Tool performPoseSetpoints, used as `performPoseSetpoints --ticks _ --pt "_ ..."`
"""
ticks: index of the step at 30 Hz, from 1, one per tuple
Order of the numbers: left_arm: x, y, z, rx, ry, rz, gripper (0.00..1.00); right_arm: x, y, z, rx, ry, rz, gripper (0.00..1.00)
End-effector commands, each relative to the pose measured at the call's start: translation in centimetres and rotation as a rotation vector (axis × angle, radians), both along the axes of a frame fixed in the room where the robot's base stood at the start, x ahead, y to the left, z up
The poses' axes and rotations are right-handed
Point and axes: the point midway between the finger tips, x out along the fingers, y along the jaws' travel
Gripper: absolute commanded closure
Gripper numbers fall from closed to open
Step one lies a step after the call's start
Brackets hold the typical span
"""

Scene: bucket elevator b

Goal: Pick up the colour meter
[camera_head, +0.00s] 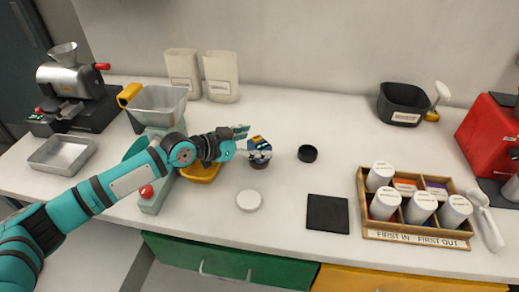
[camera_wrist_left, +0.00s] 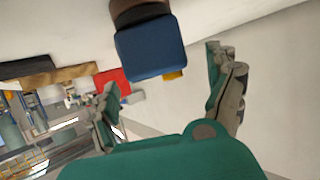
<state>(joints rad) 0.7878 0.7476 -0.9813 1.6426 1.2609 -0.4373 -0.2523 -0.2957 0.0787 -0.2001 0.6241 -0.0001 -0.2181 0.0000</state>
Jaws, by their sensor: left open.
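The colour meter (camera_head: 260,150), a small device with a blue, white and yellow top over a dark brown round base, stands on the white counter near the middle. In the left wrist view, a blue block with a brown and black end, which looks like the colour meter (camera_wrist_left: 150,48), fills the upper middle. My left gripper (camera_head: 240,141) is open, just left of the colour meter. In the left wrist view its two fingers (camera_wrist_left: 162,75) are spread wide, with the blue block in the gap ahead of them. Contact cannot be told. My right gripper is not in view.
A grinder with a hopper (camera_head: 158,105) and a yellow tray (camera_head: 200,174) stand close to my left arm. A white lid (camera_head: 249,201), a black ring (camera_head: 307,153) and a black pad (camera_head: 327,213) lie nearby. A wooden organiser (camera_head: 416,237) with jars stands at the right.

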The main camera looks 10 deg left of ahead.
Motion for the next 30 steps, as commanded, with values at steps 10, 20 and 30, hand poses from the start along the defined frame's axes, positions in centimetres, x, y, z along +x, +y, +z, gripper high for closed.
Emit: performPoseSetpoints --ticks 10,20,30 --pt "0.67 -0.74 -0.52 0.0 0.0 0.0 0.12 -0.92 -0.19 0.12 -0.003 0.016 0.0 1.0" --pt "0.65 -0.71 -0.52 0.001 0.001 0.0 0.53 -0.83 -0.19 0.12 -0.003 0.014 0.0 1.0" --pt "0.7 -0.72 -0.32 -0.002 -0.002 0.001 0.95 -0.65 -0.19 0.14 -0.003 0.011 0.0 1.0"
